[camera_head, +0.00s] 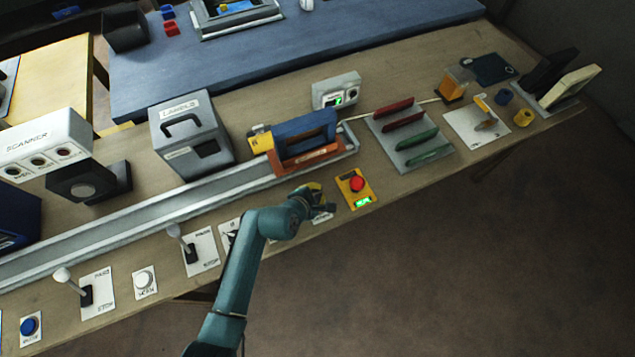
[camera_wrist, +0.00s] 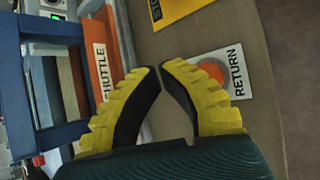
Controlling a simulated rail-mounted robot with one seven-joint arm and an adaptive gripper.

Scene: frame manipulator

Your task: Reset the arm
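My teal arm reaches up from the bottom of the head view. My gripper (camera_head: 318,198) hangs over the front edge of the bench, left of the yellow box with the red button. In the wrist view my gripper (camera_wrist: 159,68) has its yellow fingers with tips together and nothing between them. Behind the right finger is a white plate labelled RETURN (camera_wrist: 237,75) with an orange-red button (camera_wrist: 213,72) partly hidden by that finger. I cannot tell whether the fingers touch the button.
An orange shuttle (camera_head: 309,160) with a blue frame (camera_head: 305,127) sits on the rail (camera_head: 150,222) behind my gripper. A yellow box with a red button (camera_head: 357,184) stands close to its right. Lever plates (camera_head: 201,252) line the bench front at left. Open floor lies in front.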

